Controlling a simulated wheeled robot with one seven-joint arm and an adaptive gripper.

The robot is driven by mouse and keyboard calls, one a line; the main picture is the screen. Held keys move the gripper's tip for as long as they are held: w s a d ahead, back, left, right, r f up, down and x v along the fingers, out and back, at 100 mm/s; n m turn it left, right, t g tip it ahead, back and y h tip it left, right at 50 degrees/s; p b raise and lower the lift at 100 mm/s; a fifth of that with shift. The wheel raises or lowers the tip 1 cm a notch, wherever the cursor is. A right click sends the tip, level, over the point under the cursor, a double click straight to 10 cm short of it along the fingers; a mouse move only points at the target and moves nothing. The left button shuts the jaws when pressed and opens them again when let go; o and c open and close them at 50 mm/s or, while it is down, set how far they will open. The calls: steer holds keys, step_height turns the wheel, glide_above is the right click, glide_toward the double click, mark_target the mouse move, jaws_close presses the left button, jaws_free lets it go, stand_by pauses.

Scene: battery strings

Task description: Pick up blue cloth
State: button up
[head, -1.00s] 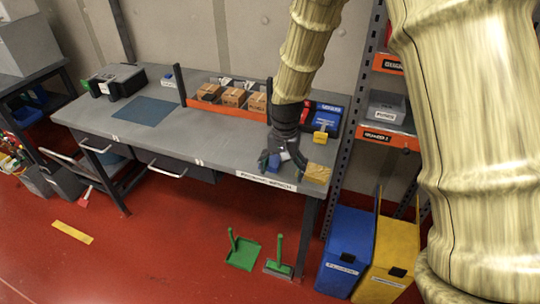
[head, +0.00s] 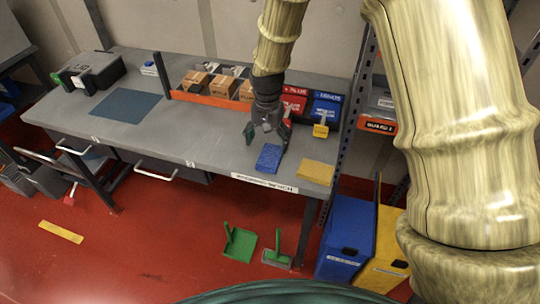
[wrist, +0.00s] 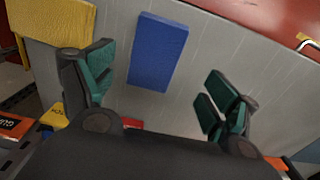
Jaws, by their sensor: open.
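The blue cloth (head: 270,158) is a small flat blue rectangle on the grey workbench (head: 205,140), near its front edge. It also shows in the wrist view (wrist: 158,52), lying flat beyond the fingertips and roughly between them. My gripper (head: 266,133) is open and empty, just behind the cloth in the head view. In the wrist view its green-padded fingers (wrist: 162,95) are spread wide, one on each side of the cloth's line, not gripping it.
A yellow cloth (head: 316,172) lies right of the blue one. Red (head: 294,100) and blue (head: 326,106) bins and an orange-fronted tray (head: 205,94) with boxes stand behind. A blue mat (head: 125,104) lies left. A shelf rack post (head: 352,110) stands close right.

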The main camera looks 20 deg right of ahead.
mark_target(270, 155)
steer(key=shift+s+f, duration=0.15)
steer(key=shift+f, duration=0.3)
steer(key=shift+d+f+p, duration=0.2)
steer(key=shift+f+p, duration=0.35)
steer(key=shift+f, duration=0.15)
steer(key=shift+d+f+p, duration=0.15)
steer(key=shift+f+p, duration=0.35)
steer(key=shift+f, duration=1.35)
steer(key=shift+c, duration=0.3)
steer(key=c, duration=1.1)
steer(key=shift+c, duration=0.2)
steer(key=shift+r, duration=0.15)
